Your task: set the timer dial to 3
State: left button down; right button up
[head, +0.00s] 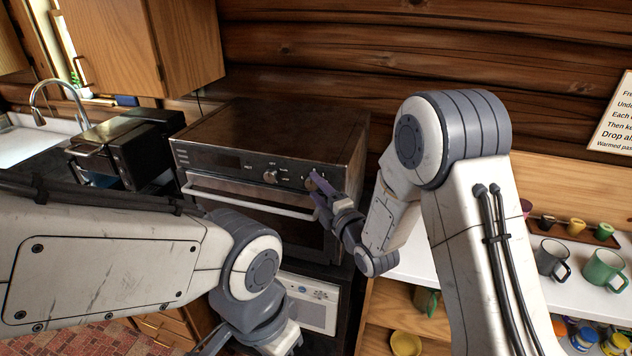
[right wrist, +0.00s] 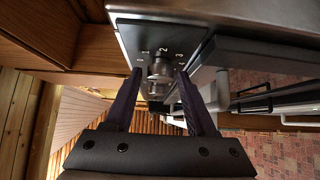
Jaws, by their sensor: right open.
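The timer dial is a round metal knob (right wrist: 159,74) on the oven's front panel, with printed 0, 1, 2 and 3 around it in the right wrist view. I cannot make out which number it points at. In the head view the dial (head: 310,183) is partly hidden by my fingers. My right gripper (head: 317,187) is open at the panel's right end. In the right wrist view the gripper (right wrist: 158,88) has one finger on each side of the dial, and I see no clear grip on it.
The oven (head: 262,130) has a second knob (head: 270,176) left of the dial and a long door handle (head: 250,200) below. A black appliance (head: 122,148) stands left, by the sink. Mugs (head: 604,268) stand on a white counter at right.

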jog(key=shift+w+a, duration=0.35)
jog(key=shift+w, duration=0.2)
